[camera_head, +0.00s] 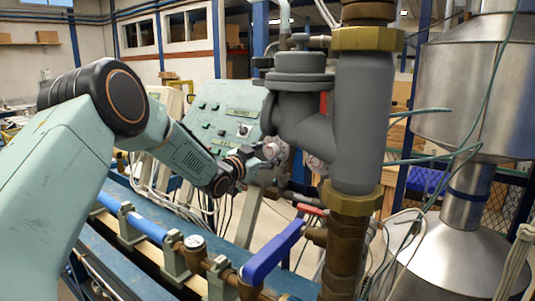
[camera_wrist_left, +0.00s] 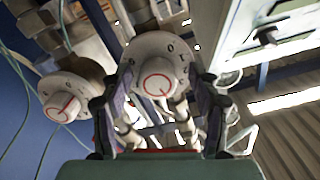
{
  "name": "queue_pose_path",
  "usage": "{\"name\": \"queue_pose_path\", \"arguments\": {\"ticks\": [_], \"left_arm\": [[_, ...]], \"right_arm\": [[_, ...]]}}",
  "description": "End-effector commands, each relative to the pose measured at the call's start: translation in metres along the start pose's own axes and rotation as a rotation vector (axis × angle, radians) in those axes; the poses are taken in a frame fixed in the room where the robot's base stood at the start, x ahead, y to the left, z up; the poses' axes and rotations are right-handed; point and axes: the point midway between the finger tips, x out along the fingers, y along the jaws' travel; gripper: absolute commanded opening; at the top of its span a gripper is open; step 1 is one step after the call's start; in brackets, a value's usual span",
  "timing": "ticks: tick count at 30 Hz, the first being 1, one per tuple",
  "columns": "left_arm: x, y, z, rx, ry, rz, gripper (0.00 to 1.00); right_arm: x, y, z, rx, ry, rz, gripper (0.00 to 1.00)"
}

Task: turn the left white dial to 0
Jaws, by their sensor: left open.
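The left white dial (camera_head: 272,150) is in front of my left gripper (camera_head: 254,157) in the head view, beside the grey meter body. In the left wrist view this dial (camera_wrist_left: 158,78) is a round white knob with a red mark on its face and dark characters on the disc around it. The open fingers of my left gripper (camera_wrist_left: 155,98) stand on either side of it; I cannot tell whether they touch it. A second white dial (camera_wrist_left: 63,104) with a red ring mark is at the left of the wrist view. My right gripper is not in view.
The grey meter body (camera_head: 300,105) and its vertical pipe (camera_head: 362,120) with brass collars stand close to the right. A blue-handled valve (camera_head: 272,252) is below. A green control panel (camera_head: 222,115) is behind my gripper. Thin cables hang at the right.

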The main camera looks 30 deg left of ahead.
Motion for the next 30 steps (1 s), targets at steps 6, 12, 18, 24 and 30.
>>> {"name": "queue_pose_path", "arguments": {"ticks": [6, 12, 18, 24, 30], "left_arm": [[0.0040, 0.0005, -0.0004, 0.000, 0.000, 0.001, 0.61], [0.0038, 0.0004, -0.0001, 0.000, 0.000, 0.001, 0.54], [0.0036, 0.0003, 0.0000, 0.000, 0.000, 0.000, 0.37], [0.0035, -0.0002, -0.0007, 0.000, 0.002, 0.000, 0.20], [0.0036, -0.0001, -0.0021, 0.001, 0.004, 0.000, 0.07]], "right_arm": [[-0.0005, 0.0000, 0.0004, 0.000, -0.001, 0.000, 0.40], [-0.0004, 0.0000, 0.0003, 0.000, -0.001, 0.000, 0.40], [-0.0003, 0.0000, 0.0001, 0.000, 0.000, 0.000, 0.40], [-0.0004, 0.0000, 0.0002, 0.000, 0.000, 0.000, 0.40], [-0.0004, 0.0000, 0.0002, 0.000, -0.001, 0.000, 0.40]]}}
